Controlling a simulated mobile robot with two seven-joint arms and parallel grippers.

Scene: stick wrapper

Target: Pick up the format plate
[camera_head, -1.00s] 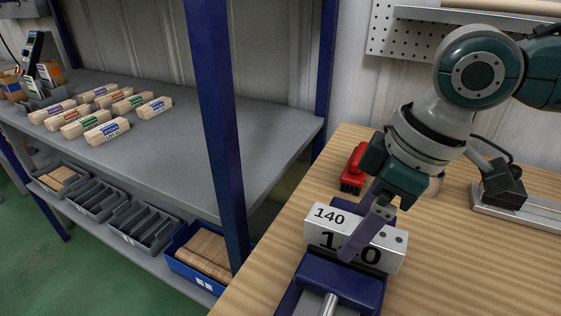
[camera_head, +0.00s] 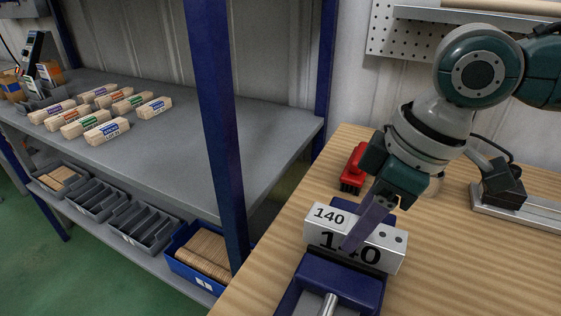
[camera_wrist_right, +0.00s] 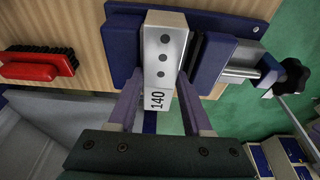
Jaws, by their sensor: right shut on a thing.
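The format plate is a silver block (camera_head: 322,236) marked 140 with dark holes in its top. It sits between the blue jaws of a vise (camera_head: 340,285) on the wooden bench. In the right wrist view the plate (camera_wrist_right: 165,50) lies between the vise's blue jaws (camera_wrist_right: 211,60). My right gripper (camera_head: 362,232) is at the plate, its purple fingers on opposite sides of it. In the right wrist view the gripper (camera_wrist_right: 160,85) is shut on the plate's near end. The far finger is mostly hidden in the head view. My left gripper is not in view.
A red brush (camera_head: 354,170) lies behind the vise. A metal rail with a black clamp (camera_head: 502,190) is at the right. A blue shelf post (camera_head: 218,130) stands left of the bench. The grey shelf (camera_head: 190,160) holds several wrapped stick bundles (camera_head: 107,131).

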